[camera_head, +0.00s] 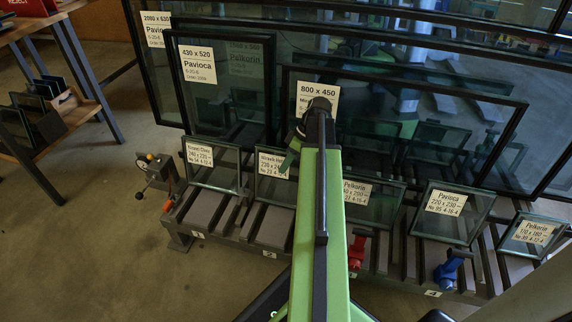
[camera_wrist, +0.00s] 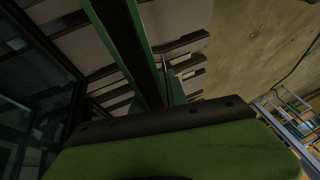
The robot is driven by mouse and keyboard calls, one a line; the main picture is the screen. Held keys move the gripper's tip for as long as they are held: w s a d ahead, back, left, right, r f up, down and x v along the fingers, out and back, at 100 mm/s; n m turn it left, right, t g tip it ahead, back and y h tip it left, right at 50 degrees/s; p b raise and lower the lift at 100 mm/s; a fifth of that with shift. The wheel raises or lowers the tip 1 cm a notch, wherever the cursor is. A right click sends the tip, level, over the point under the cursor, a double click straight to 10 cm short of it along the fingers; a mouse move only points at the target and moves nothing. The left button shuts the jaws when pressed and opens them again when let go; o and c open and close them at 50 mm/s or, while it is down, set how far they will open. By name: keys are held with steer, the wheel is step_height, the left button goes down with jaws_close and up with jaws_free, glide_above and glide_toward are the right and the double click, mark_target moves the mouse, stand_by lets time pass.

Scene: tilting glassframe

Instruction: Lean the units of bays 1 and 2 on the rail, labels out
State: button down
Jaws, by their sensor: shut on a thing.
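The bay 1 unit (camera_head: 212,178), a small glass pane with a white label facing out, leans back at the rack's left end, above number 1. The bay 2 unit (camera_head: 272,190) stands right of it, tilted back, its label facing out; my arm covers its right part. My gripper (camera_head: 290,160) is at this unit's upper edge, shut on it, its jaws partly hidden. I cannot tell whether either unit touches the rail.
The slatted rack (camera_head: 205,210) also holds the bay 3 unit (camera_head: 370,205), a Pavioca unit (camera_head: 450,215) and a Pelkorio unit (camera_head: 530,235). A red clamp (camera_head: 357,250), a blue clamp (camera_head: 447,270) and a lever device (camera_head: 157,172) stand along it. Large framed panes (camera_head: 400,125) stand behind. Floor at left front is clear.

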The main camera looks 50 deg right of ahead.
steer(key=c, duration=1.2)
jaws_free()
steer(key=shift+c, duration=0.2)
steer(key=p+v, duration=1.5)
steer(key=v, duration=0.2)
steer(key=shift+r+p, duration=0.25)
steer(key=shift+p, duration=0.05)
steer(key=shift+a, duration=0.1)
